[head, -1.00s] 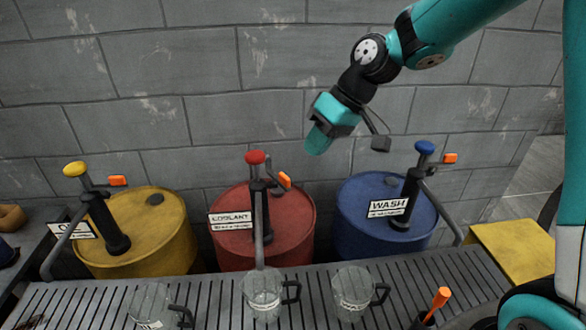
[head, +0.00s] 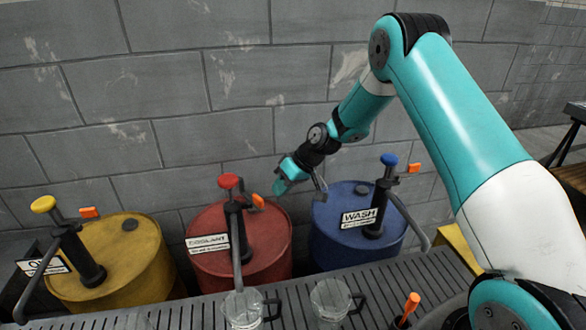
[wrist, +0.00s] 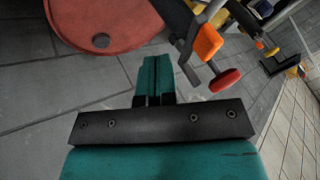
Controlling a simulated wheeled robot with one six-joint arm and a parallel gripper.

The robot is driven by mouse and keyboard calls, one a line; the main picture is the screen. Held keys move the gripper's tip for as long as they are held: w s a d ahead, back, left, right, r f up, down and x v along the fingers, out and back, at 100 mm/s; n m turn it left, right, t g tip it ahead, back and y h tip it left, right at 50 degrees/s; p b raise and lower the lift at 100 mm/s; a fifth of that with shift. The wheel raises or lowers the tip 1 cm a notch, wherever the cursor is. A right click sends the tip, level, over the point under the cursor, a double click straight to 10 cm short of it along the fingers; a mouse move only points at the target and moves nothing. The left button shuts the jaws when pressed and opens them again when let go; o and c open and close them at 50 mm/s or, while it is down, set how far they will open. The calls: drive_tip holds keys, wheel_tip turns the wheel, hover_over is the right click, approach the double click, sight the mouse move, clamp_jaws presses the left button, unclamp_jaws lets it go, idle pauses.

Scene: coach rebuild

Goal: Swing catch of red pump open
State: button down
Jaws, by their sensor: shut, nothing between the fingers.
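The red pump (head: 231,205) stands upright on the red drum (head: 205,262), behind a COOLANT sign. It has a red knob (head: 229,181), which also shows in the wrist view (wrist: 225,80). Its orange catch (head: 258,201) sticks out to the right just below the knob and shows in the wrist view (wrist: 208,42). My gripper (head: 281,188) is shut and empty. In the head view it is just right of and slightly above the catch. In the wrist view my gripper's closed teal fingers (wrist: 155,75) are left of the catch with a visible gap.
The yellow pump (head: 75,245) stands on a yellow drum to the left. The blue pump (head: 382,205) stands on a blue drum to the right, close to my arm. Glass mugs (head: 243,308) stand on the slatted rack (head: 440,275) in front. A grey block wall is behind.

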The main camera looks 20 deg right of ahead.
sight(262, 201)
drive_tip(key=a, duration=0.1)
drive_tip(key=s+a+p, duration=0.1)
drive_tip(key=a, duration=0.1)
drive_tip(key=shift+s+a+r, duration=0.1)
drive_tip(key=shift+s+a, duration=0.05)
drive_tip(key=shift+a, duration=0.15)
drive_tip(key=shift+a, duration=0.1)
drive_tip(key=shift+s+a+b, duration=0.45)
drive_tip(key=shift+a+b, duration=0.15)
drive_tip(key=shift+b, duration=0.35)
drive_tip(key=shift+d, duration=0.1)
